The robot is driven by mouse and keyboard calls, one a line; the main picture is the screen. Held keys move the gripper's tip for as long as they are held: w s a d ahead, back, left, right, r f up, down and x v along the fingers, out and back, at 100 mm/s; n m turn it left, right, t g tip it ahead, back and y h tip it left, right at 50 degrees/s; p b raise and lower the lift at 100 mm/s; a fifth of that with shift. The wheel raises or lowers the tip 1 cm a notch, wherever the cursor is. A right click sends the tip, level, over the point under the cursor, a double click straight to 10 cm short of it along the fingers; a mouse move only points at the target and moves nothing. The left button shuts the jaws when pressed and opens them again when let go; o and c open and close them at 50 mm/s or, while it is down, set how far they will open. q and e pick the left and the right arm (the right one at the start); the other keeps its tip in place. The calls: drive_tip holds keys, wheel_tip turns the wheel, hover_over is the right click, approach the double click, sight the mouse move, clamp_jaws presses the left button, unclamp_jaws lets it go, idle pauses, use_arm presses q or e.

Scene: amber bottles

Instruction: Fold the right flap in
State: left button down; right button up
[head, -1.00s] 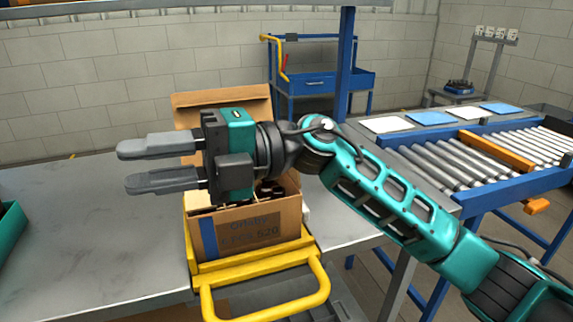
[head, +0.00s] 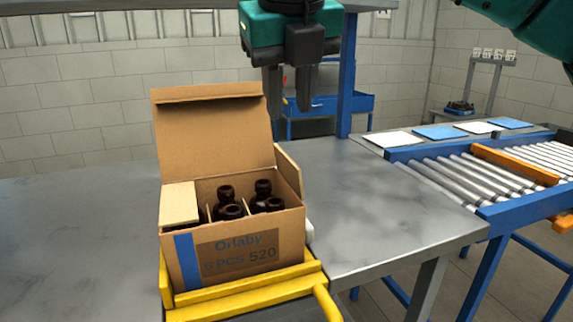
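An open cardboard box (head: 235,255) stands at the table's front edge, with several dark amber bottles (head: 228,210) inside. Its right flap (head: 289,170) stands up along the right side. The left flap (head: 179,203) lies folded in over the left part of the opening. The large lid (head: 212,130) stands up at the back. My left gripper is not in view.
A yellow frame with a handle (head: 245,292) surrounds the box base. The grey table (head: 375,205) is bare to the left and right. A roller conveyor (head: 480,175) stands at right, and a blue cart (head: 355,104) and post stand behind.

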sight(287, 156)
drive_tip(key=b+x, duration=0.2)
drive_tip(key=x, duration=1)
drive_tip(key=shift+s, duration=0.1)
clamp_jaws()
